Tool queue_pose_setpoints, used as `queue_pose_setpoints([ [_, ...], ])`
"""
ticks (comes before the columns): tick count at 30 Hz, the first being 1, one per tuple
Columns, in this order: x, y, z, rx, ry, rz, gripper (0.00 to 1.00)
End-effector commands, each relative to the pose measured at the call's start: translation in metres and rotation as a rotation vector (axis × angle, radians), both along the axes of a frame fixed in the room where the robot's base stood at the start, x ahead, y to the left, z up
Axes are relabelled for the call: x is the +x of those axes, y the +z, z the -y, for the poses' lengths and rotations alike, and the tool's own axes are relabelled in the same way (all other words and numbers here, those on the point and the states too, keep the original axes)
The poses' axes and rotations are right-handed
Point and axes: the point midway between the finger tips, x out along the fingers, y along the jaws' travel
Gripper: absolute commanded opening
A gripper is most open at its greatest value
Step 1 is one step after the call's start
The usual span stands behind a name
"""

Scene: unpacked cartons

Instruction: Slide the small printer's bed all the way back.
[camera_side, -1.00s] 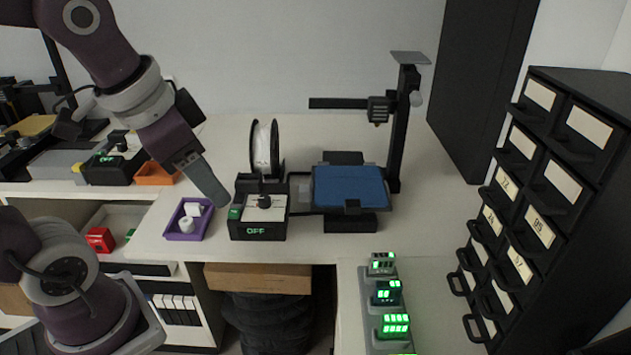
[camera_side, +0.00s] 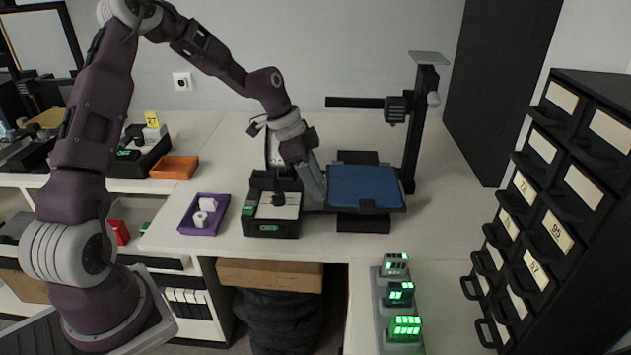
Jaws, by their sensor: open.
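The small printer stands on the white table, with a black upright and arm (camera_side: 413,130) at its right. Its blue bed (camera_side: 366,188) lies flat over the black base (camera_side: 362,222). A small dark tab seen earlier at the bed's front edge is hard to make out now. My gripper (camera_side: 317,190) points down at the left edge of the bed, between the bed and the control box (camera_side: 272,212), whose display reads OFF. Its fingertips are small here, and I cannot tell whether they touch the bed. The jaws are open and I see nothing held.
A purple tray (camera_side: 203,214) with white rolls sits left of the control box. An orange tray (camera_side: 174,167) is farther left. A black drawer cabinet (camera_side: 560,200) stands at the right. Lit green units (camera_side: 398,295) stand in front. Table right of the printer is clear.

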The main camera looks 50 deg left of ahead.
Motion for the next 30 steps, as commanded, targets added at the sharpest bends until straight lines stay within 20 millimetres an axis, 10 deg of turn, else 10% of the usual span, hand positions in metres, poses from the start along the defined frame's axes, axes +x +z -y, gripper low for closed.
queue_pose_setpoints([
  [7, 0.0006, -0.0023, 0.0007, 0.001, 0.000, 0.001, 0.49],
  [15, 0.0004, -0.0021, 0.0007, 0.001, 0.000, -0.001, 0.00],
  [30, 0.0004, -0.0018, 0.0005, 0.001, 0.000, 0.000, 0.00],
])
